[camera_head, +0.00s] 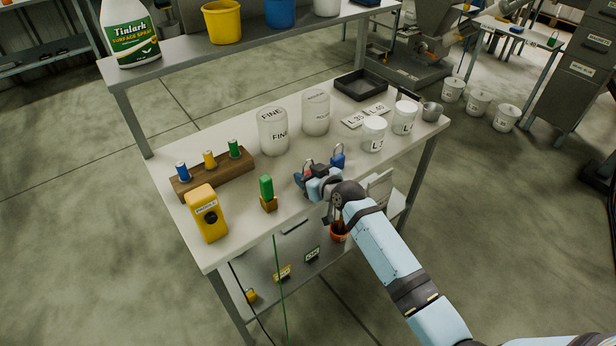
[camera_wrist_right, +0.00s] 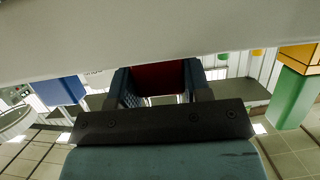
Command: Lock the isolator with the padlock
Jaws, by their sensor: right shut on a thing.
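A yellow box with a dark round knob and a label (camera_head: 207,222), which looks like the isolator, stands at the table's front left corner. My right gripper (camera_head: 306,180) is above the middle of the table, to the right of this box and apart from it. It is shut on a red padlock (camera_head: 307,171), which is mostly hidden by the fingers. The red body (camera_wrist_right: 156,78) shows between the fingers in the right wrist view. A blue padlock (camera_head: 338,160) stands on the table just behind and right of the gripper. My left gripper is not in view.
A green block on an orange-brown base (camera_head: 267,190) stands between the gripper and the yellow box. A wooden rack (camera_head: 214,171) with several coloured pegs is behind the box. White jars (camera_head: 273,131), lidded tubs and a dark tray (camera_head: 362,85) fill the back and right.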

